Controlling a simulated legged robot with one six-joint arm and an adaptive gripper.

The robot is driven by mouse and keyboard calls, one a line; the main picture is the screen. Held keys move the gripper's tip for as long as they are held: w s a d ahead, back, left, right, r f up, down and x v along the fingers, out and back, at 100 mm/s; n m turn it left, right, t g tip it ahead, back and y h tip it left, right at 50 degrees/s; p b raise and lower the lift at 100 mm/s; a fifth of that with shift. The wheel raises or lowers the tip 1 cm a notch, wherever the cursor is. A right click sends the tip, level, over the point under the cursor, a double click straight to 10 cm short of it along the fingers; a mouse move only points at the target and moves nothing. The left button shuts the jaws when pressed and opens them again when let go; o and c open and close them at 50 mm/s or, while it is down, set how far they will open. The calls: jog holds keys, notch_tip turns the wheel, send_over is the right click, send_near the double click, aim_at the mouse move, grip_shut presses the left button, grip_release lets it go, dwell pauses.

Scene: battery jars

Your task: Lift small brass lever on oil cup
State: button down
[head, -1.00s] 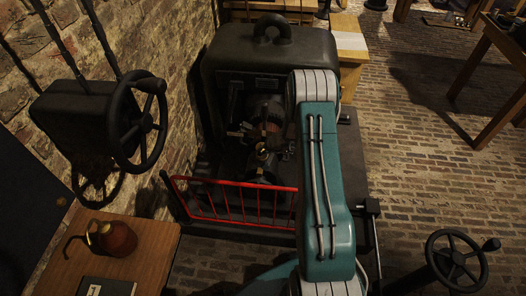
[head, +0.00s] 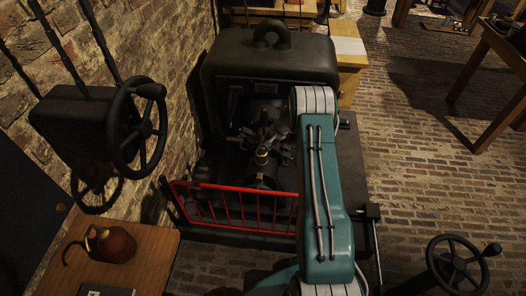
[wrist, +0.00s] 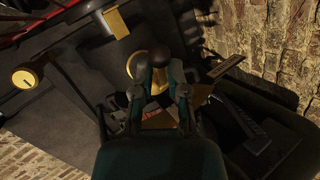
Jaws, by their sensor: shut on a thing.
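The oil cup (head: 262,157) is a small brass cylinder on the dark machine, behind the red railing in the head view. In the wrist view its round brass rim (wrist: 133,66) shows just left of my fingertips. My gripper (head: 270,136) is close beside the cup's top, at its back. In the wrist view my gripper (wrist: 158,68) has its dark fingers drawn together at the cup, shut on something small. The small brass lever is mostly hidden between the fingertips, so its angle cannot be told.
The red railing (head: 235,208) stands in front of the machine (head: 270,65). A handwheel (head: 138,125) juts from a black box on the left wall. A copper oil can (head: 114,244) stands on a wooden table. Another handwheel (head: 457,262) is at lower right. Brick floor is free at right.

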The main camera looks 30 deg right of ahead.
jog(key=shift+w+d+r+m+g+y, duration=0.25)
jog(key=shift+w+m+g+y, duration=0.1)
jog(key=shift+g+y, duration=0.35)
jog(key=shift+w+d+r+m+g+y, duration=0.25)
jog(key=shift+w+g+y, duration=0.1)
jog(key=shift+g+y, duration=0.35)
jog(key=shift+w+d+r+g, duration=0.1)
jog(key=shift+w+r+g, duration=0.15)
jog(key=shift+g, duration=0.05)
jog(key=c, duration=0.6)
grip_release()
jog(key=shift+s, duration=0.1)
notch_tip(320, 180, up, 10)
jog(key=shift+f, duration=0.15)
